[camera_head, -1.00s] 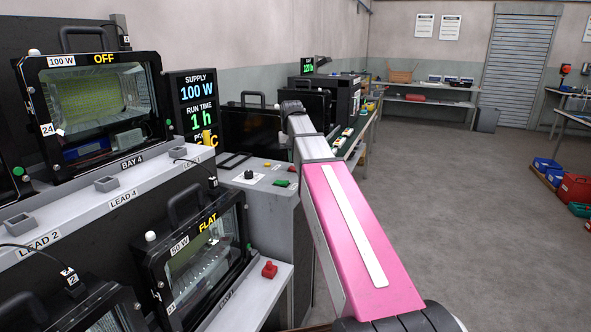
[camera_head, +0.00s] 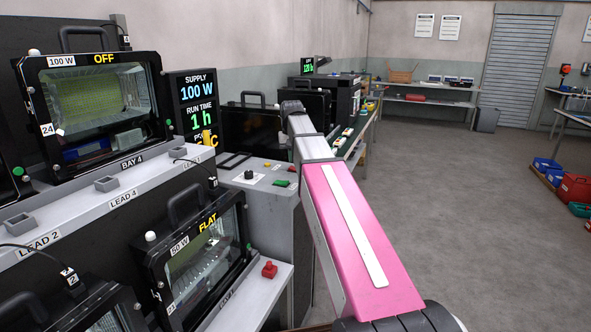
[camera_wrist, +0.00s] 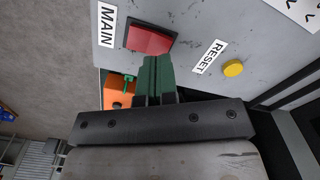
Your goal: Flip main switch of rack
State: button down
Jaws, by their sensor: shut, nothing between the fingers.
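In the wrist view, the red main switch (camera_wrist: 151,40) sits on a grey panel (camera_wrist: 200,25) beside a white MAIN label (camera_wrist: 106,25). My gripper (camera_wrist: 155,65) has its green fingers together with nothing between them. Their tips are right at the near edge of the red switch; I cannot tell if they touch it. In the head view, a small red piece (camera_head: 292,168) shows on the grey control top (camera_head: 258,186), close to my arm. The gripper itself is hidden there behind my arm.
A yellow button (camera_wrist: 233,68) with a RESET label lies right of the switch. An orange object (camera_wrist: 117,91) shows left of my fingers. In the head view, floodlight housings (camera_head: 100,100) and a supply display (camera_head: 198,105) stand left.

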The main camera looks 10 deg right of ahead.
aim_at(292, 167)
jog(key=shift+f, duration=1.25)
dwell(0.8)
jog(key=shift+r, duration=3.5)
